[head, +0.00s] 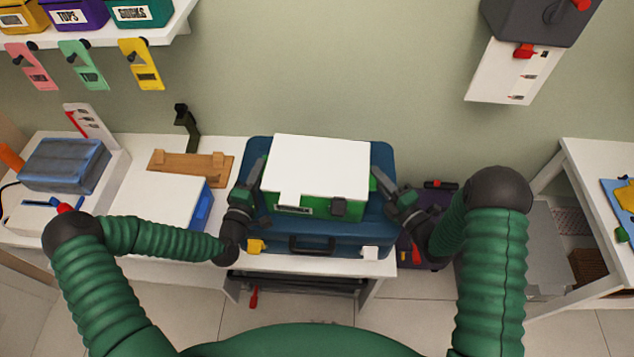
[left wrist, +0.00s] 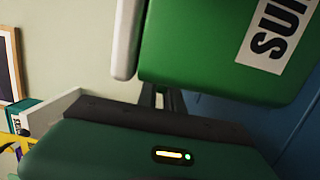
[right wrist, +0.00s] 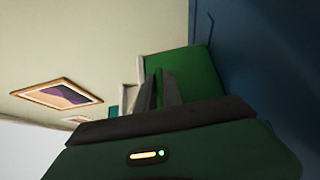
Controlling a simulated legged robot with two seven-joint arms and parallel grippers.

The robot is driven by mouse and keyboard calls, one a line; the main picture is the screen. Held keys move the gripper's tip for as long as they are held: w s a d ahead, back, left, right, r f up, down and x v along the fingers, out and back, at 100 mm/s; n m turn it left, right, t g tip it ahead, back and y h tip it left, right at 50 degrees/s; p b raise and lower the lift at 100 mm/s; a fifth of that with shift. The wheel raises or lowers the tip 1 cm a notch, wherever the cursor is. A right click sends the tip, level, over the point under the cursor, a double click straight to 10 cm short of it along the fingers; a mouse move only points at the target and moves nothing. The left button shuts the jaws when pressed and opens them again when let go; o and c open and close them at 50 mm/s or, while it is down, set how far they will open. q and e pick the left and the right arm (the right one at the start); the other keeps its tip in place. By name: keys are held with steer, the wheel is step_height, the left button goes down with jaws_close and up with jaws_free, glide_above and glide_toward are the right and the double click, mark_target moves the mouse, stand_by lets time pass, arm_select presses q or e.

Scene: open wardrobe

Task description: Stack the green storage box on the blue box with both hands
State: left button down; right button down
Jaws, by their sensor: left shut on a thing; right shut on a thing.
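The green storage box (head: 348,207) has a white lid and sits on or just above a dark blue suitcase (head: 382,160); I cannot tell if they touch. My left gripper (head: 262,172) is shut on its left side and my right gripper (head: 375,180) on its right side. The green side with its label fills the upper left wrist view (left wrist: 200,50), and part of it shows in the right wrist view (right wrist: 192,75). The blue box (head: 203,207), with a white lid, stands on the white bench to the left, apart from the green box.
A wooden stand (head: 190,165) lies behind the blue box. A grey-blue fabric case (head: 65,165) is at far left. A wall shelf (head: 110,35) with small boxes and hanging tags is upper left. A grey wall unit (head: 535,20) hangs upper right.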

arm_select(q)
steer(key=shift+s+d, duration=0.1)
steer(key=shift+d, duration=0.05)
arm_select(e)
steer(key=shift+f, duration=0.1)
